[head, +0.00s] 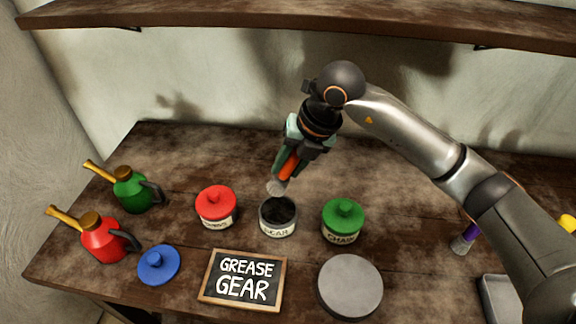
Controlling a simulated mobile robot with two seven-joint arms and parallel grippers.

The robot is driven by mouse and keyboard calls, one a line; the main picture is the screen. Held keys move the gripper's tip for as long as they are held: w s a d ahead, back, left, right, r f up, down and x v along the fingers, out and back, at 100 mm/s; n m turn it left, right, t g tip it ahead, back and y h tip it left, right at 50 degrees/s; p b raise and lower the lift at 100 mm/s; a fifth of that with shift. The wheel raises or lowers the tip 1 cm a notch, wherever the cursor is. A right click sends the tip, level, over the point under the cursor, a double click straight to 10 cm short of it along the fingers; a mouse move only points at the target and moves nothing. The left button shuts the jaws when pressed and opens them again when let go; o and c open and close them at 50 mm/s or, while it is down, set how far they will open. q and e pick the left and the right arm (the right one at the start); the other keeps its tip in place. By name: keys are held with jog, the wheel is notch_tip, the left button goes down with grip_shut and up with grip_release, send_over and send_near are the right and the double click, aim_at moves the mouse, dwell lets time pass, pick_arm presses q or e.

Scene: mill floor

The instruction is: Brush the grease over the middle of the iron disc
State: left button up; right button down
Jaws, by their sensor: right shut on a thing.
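The iron disc (350,286) is a flat grey round plate lying at the front of the table, right of the sign. An open grey pot (278,217) of dark grease, its label partly readable as "GEAR", stands at the middle of the table. My right gripper (290,163) is shut on a brush with an orange handle (290,165). The brush's pale head (277,187) points down, just above the pot's back rim. Whether grease is on the bristles cannot be told. My left gripper is not in view.
A sign (243,279) reads "GREASE GEAR". A red-lidded pot (216,206), a green-lidded pot (342,220) and a blue lid (159,265) are nearby. Green (132,190) and red (103,240) oil cans stand left. A purple-handled brush (465,239) and grey tray (499,299) are right.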

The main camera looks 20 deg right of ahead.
jog(key=shift+f+b, duration=1.9)
jog(key=shift+f, duration=1.05)
jog(key=shift+d+f+b, duration=0.1)
jog(key=shift+f+b, duration=0.4)
jog(key=shift+f, duration=0.1)
jog(key=shift+r+p, duration=2.35)
jog(key=shift+r, duration=1.25)
